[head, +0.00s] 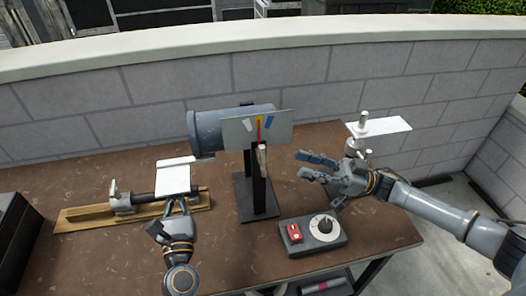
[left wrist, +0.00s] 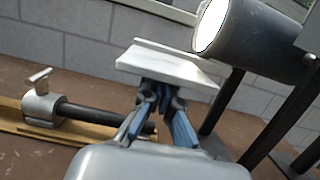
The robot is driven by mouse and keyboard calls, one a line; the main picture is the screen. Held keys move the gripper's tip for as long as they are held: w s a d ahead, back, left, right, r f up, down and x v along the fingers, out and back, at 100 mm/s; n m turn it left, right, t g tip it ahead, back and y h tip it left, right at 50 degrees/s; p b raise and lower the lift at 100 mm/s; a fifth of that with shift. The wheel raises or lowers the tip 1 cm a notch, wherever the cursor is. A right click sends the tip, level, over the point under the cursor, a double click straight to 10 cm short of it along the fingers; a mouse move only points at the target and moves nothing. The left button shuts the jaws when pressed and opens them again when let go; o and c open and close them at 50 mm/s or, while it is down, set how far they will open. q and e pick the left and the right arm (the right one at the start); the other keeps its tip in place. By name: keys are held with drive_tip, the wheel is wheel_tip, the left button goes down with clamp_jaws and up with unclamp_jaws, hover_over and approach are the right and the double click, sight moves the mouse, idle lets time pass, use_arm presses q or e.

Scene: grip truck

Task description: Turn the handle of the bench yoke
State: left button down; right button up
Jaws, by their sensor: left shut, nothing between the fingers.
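I cannot tell for sure which thing is the bench yoke. A grey metal clamp (head: 123,203) with a small upright handle (head: 113,187) and a dark bar sits on a wooden board at the left. It also shows in the left wrist view (left wrist: 42,107). My left gripper (head: 176,203) is shut and empty, right of the clamp. Its fingertips are just below a white plate (head: 173,180), which hides part of the bar; contact is unclear. My right gripper (head: 302,164) is open and empty over the right side of the bench, partly hiding a metal fixture (head: 364,143).
A grey cylinder (head: 208,130) on a black stand (head: 257,195) has a plate with coloured marks. A control box (head: 330,243) with a red switch (head: 295,232) and dial (head: 324,225) sits in front. A block wall (head: 90,120) runs behind.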

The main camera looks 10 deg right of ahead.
wheel_tip(320, 180, up, 4)
hover_over(263, 175)
drive_tip(key=shift+w+r, duration=0.15)
drive_tip(key=shift+w, duration=0.15)
clamp_jaws()
